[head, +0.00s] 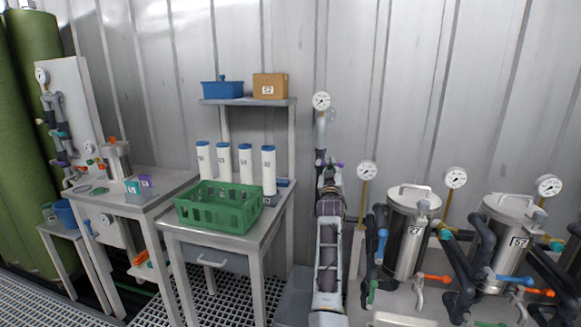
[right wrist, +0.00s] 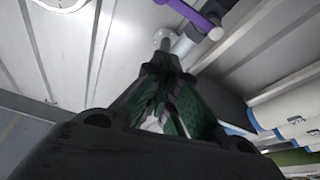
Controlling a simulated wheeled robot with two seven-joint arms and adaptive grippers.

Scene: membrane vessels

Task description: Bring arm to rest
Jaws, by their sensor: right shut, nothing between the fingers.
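My right gripper (head: 328,180) stands upright in the middle of the head view, at the top of my arm that rises from the bottom edge. In the right wrist view its dark fingers (right wrist: 161,68) come together at the tips. They are shut with nothing seen between them. A grey pipe with a purple handle (right wrist: 196,17) shows behind the fingertips; I cannot tell whether they touch it. The gripper hides part of that pipe in the head view. My left gripper is in neither view.
A steel table with a green crate (head: 218,207) and several white blue-capped cartridges (head: 268,170) stands left of my arm. A gauge (head: 321,101) is above the gripper. Steel vessels (head: 409,232) with pipes and coloured valve handles crowd the right. A metal wall is behind.

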